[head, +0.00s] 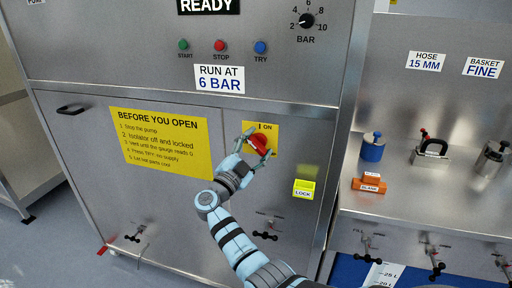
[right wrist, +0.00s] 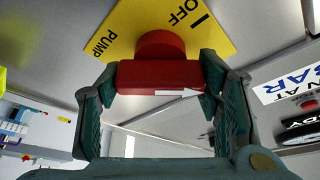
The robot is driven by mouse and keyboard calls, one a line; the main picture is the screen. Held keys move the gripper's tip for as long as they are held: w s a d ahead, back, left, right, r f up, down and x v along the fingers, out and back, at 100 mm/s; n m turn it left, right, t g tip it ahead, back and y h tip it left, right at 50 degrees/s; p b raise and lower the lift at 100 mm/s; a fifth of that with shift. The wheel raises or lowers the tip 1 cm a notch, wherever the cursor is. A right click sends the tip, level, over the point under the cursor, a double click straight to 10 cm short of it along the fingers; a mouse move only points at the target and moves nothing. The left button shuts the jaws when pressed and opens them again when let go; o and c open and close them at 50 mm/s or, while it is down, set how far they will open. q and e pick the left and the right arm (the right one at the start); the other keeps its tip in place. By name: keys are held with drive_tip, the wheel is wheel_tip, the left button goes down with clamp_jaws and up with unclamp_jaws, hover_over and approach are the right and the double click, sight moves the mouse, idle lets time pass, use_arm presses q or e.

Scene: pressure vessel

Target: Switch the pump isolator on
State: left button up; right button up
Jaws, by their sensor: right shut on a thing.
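The pump isolator is a red rotary handle (head: 260,142) on a yellow plate (head: 268,127) marked "I ON", on the front of the steel cabinet. The handle sits at a slant in the head view. My right gripper (head: 255,145) is shut on it, with one finger at each end of the bar. In the right wrist view the red bar (right wrist: 158,77) lies between my fingers, and a white mark on it points right. The yellow plate (right wrist: 140,25) there shows "OFF" and "PUMP". My left gripper is not in view.
Start, stop and try buttons (head: 220,46) and a BAR knob (head: 307,20) are above. A steel shelf with fittings (head: 430,155) stands at right.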

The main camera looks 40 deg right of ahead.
drive_tip(key=m+g, duration=0.1)
drive_tip(key=m, duration=0.1)
drive_tip(key=m+y, duration=0.1)
drive_tip(key=m, duration=0.2)
drive_tip(key=shift+f+g, duration=0.1)
drive_tip(key=shift+g, duration=0.3)
drive_tip(key=m, duration=0.2)
drive_tip(key=m+g+y, duration=0.1)
drive_tip(key=m, duration=0.1)
drive_tip(key=shift+m+y, duration=0.3)
drive_tip(key=o, duration=1.2)
drive_tip(key=shift+c, duration=0.2)
drive_tip(key=v, duration=1.2)
drive_tip(key=shift+s, duration=0.1)
